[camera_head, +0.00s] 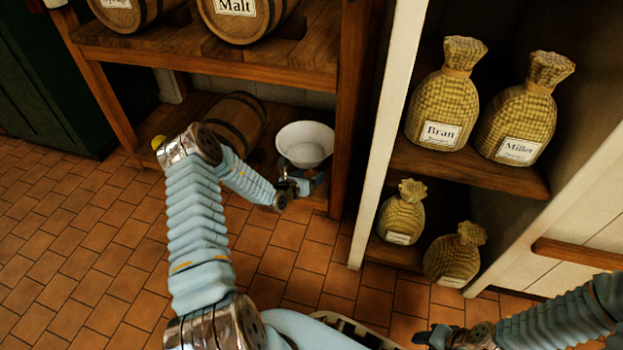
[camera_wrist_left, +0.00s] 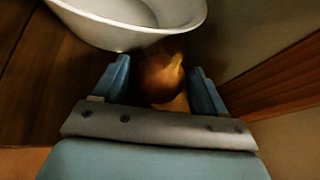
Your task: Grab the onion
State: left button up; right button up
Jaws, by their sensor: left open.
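The brown-gold onion (camera_wrist_left: 160,80) shows in the left wrist view, between the two blue fingers of my left gripper (camera_wrist_left: 160,66). The fingers are apart, with a gap to the onion on each side, more clearly on the left. In the head view my left gripper (camera_head: 302,181) is low at the shelf's right part, just in front of the white bowl. I cannot make out the onion there. My right gripper (camera_head: 428,338) is at the bottom edge of the head view, dark and partly cut off; its jaws cannot be read.
The white bowl (camera_head: 304,143) stands close behind the onion; its rim also shows in the wrist view (camera_wrist_left: 135,38). A barrel (camera_head: 236,122) lies left of it. A wooden post (camera_head: 353,110) stands right. Sacks (camera_head: 441,108) fill the right-hand shelves. The tiled floor (camera_head: 75,235) is clear.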

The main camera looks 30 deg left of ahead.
pick_arm(q)
jog(key=shift+w, duration=0.1)
jog(key=shift+c, duration=0.4)
jog(key=c, duration=0.8)
